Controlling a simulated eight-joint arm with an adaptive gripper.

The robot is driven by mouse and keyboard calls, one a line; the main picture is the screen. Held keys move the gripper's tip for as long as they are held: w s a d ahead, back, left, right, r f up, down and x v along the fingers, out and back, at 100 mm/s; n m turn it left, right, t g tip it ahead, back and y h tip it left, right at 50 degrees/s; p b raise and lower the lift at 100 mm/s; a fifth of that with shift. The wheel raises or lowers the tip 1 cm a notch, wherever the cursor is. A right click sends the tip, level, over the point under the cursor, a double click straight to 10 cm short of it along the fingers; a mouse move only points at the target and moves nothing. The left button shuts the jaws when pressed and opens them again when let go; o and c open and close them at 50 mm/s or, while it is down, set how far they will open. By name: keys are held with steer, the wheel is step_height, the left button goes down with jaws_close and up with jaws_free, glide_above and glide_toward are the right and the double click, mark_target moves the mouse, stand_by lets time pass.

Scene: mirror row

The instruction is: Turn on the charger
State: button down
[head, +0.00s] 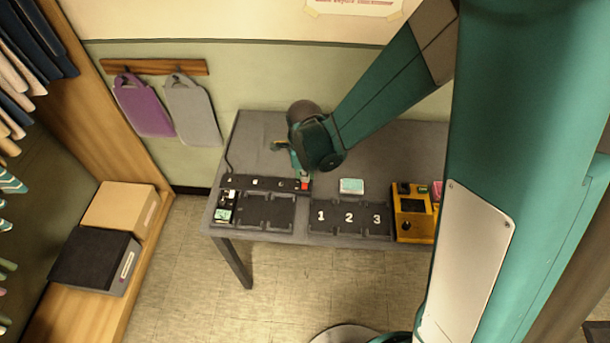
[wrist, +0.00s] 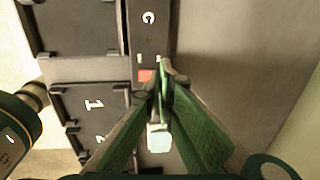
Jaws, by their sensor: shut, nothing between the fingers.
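The charger (head: 256,185) is a dark strip along the table with a row of bays in front of it; its strip also shows in the wrist view (wrist: 148,38). A red switch (head: 304,185) sits at the strip's right end, and in the wrist view it (wrist: 146,76) is partly covered by the fingers. My gripper (head: 302,174) is shut and empty, with its tips right at the red switch. In the wrist view the closed fingertips (wrist: 164,73) are just beside the switch. I cannot tell whether they touch it.
A tray numbered 1, 2, 3 (head: 349,232) lies right of the bays. A pale teal block (head: 351,186) sits behind it, and a yellow device (head: 413,215) stands at the right. A small pack (head: 224,214) sits in the leftmost bay. The table behind the strip is clear.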

steer(key=shift+w+f+g+b, duration=0.25)
steer(key=shift+f+g+b, duration=0.15)
steer(key=shift+f, duration=0.05)
steer(key=shift+s+r, duration=0.1)
steer(key=shift+r, duration=0.05)
steer(key=shift+s, duration=0.25)
steer(key=shift+s+r, duration=0.2)
steer(key=shift+s, duration=0.3)
steer(key=shift+r, duration=0.15)
step_height(320, 180, up, 14)
steer(key=w+p, duration=0.2)
steer(key=p, duration=0.1)
steer(key=shift+f, duration=0.2)
stand_by(0.3)
stand_by(0.3)
